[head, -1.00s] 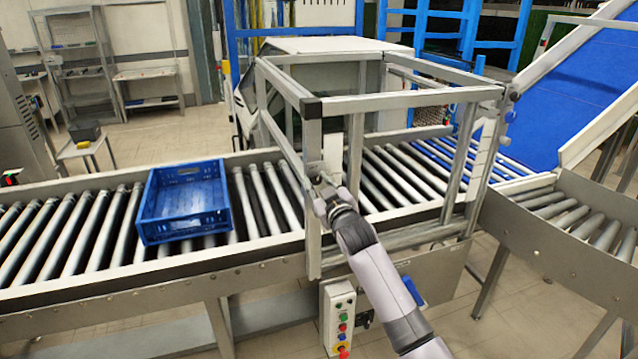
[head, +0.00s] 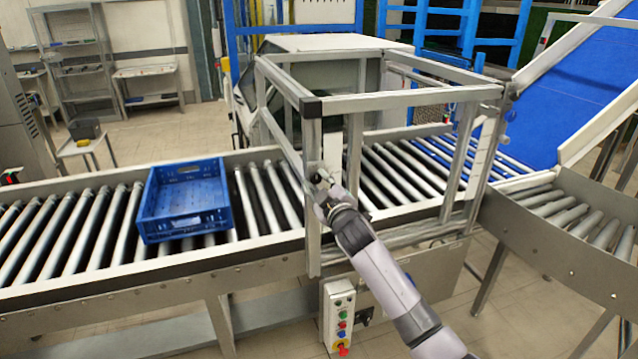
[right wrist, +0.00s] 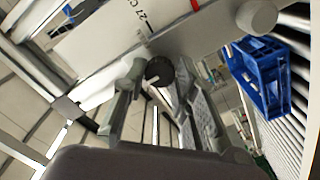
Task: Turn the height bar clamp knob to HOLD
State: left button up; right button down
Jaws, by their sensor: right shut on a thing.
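The clamp knob (right wrist: 159,71) is small, round and black with a white line on its face. It sits at the lower edge of a pale plate (right wrist: 120,50) with printed marks, including "27". My right gripper (right wrist: 160,78) is shut on the knob, with one finger on each side of it. In the head view my right gripper (head: 321,180) is at the front post of the metal frame (head: 313,220), and hides the knob there. I cannot read a HOLD label. My left gripper is not in view.
A blue crate (head: 187,226) stands on the roller conveyor (head: 110,225) left of the frame; it also shows in the right wrist view (right wrist: 264,82). A button box (head: 340,312) hangs below the conveyor. A blue belt (head: 575,95) slopes up at the right.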

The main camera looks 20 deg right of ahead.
jog(key=c, duration=1.3)
grip_release()
jog(key=s, duration=1.2)
jog(key=shift+d, duration=0.2)
